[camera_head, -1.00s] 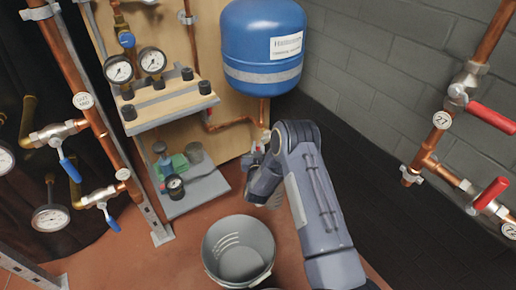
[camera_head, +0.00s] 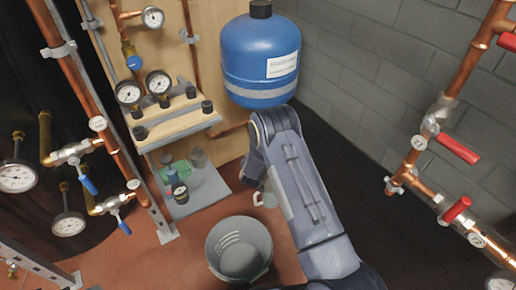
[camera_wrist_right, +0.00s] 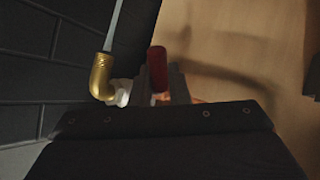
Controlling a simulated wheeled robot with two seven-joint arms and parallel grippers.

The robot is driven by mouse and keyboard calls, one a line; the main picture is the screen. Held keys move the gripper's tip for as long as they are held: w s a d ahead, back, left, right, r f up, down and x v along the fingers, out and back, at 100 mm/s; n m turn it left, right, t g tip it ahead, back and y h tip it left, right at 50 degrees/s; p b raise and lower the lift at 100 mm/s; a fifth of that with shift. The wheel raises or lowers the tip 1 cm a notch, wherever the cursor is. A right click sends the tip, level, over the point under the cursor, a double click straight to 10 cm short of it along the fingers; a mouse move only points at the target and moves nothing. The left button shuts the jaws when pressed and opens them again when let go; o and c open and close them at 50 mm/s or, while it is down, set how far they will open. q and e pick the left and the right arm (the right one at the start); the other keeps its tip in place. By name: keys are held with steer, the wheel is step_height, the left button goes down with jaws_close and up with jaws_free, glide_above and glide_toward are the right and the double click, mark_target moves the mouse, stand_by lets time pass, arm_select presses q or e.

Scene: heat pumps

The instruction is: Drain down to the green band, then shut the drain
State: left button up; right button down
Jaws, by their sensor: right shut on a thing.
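My right gripper (camera_wrist_right: 160,92) is closed around a red lever handle (camera_wrist_right: 157,62) in the right wrist view. A brass elbow (camera_wrist_right: 101,77) with a grey tube and a white fitting is just left of it. In the head view my right arm covers the gripper, the handle and the pipework under the blue vessel (camera_head: 262,62). Two round gauges, one left (camera_head: 128,93) and one right (camera_head: 158,82), sit above a wooden shelf. Their needles and any green band are too small to read. A grey bucket (camera_head: 240,248) stands on the floor, left of my arm. My left gripper is out of view.
Blue-handled valves (camera_head: 88,184) and more gauges (camera_head: 16,177) are on pipes at the left. Red-handled valves (camera_head: 458,148) are on copper pipes at the right. A small grey tray (camera_head: 196,195) with a gauge and small items lies behind the bucket.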

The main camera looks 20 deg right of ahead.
steer(key=shift+s+r+n+g+p, duration=0.3)
steer(key=shift+g+p, duration=0.4)
steer(key=shift+p, duration=0.55)
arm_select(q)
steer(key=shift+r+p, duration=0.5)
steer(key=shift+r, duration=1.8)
arm_select(e)
steer(key=shift+f+g, duration=0.15)
steer(key=shift+g, duration=0.25)
steer(key=c, duration=1.5)
jaws_free()
steer(key=shift+o, duration=0.2)
